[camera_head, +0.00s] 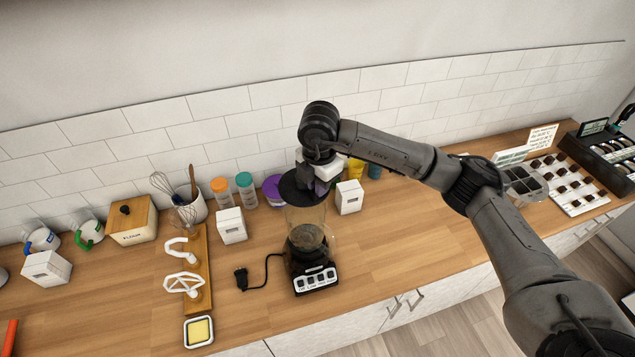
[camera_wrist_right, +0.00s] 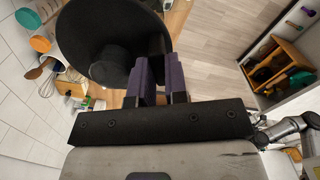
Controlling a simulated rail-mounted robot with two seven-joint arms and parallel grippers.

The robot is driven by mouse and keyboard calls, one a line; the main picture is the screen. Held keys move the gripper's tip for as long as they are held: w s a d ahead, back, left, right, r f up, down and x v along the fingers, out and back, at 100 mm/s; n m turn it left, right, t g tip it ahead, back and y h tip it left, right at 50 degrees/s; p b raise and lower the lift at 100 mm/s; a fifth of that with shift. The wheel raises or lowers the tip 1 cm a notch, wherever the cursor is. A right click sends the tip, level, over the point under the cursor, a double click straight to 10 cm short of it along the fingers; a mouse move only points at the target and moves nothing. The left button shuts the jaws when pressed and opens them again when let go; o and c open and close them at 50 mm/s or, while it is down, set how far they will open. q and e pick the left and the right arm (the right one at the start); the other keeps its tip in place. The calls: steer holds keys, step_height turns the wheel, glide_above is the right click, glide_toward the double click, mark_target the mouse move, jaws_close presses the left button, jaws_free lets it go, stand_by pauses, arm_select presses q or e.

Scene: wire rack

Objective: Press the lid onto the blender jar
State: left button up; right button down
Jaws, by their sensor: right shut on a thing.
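The blender (camera_head: 312,268) stands on the wooden counter, with a black base with white buttons and a clear jar (camera_head: 306,216) upright on it. The dark round lid (camera_head: 292,190) is at the jar's mouth; whether it is seated or just above the rim I cannot tell. My right gripper (camera_head: 322,186) comes down from above, shut on the lid. In the right wrist view the lid (camera_wrist_right: 105,35) is a large dark disc beside the purple fingers of the right gripper (camera_wrist_right: 158,75); the grip point is partly hidden. My left gripper is not in view.
White boxes (camera_head: 232,226) (camera_head: 349,197) stand on either side of the blender. A wooden rack with white tools (camera_head: 197,265), a cord plug (camera_head: 241,278) and a sponge dish (camera_head: 199,331) lie left. Utensils (camera_head: 190,203) and jars line the wall. Counter right of the blender is clear.

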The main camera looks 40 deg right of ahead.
mark_target(319, 201)
steer(key=shift+f, duration=0.1)
steer(key=shift+f+b, duration=2.1)
steer(key=shift+f, duration=0.9)
steer(key=shift+f, duration=0.1)
steer(key=shift+f+b, duration=0.35)
steer(key=shift+f, duration=0.15)
steer(key=shift+f, duration=0.1)
steer(key=shift+f, duration=0.25)
stand_by(0.5)
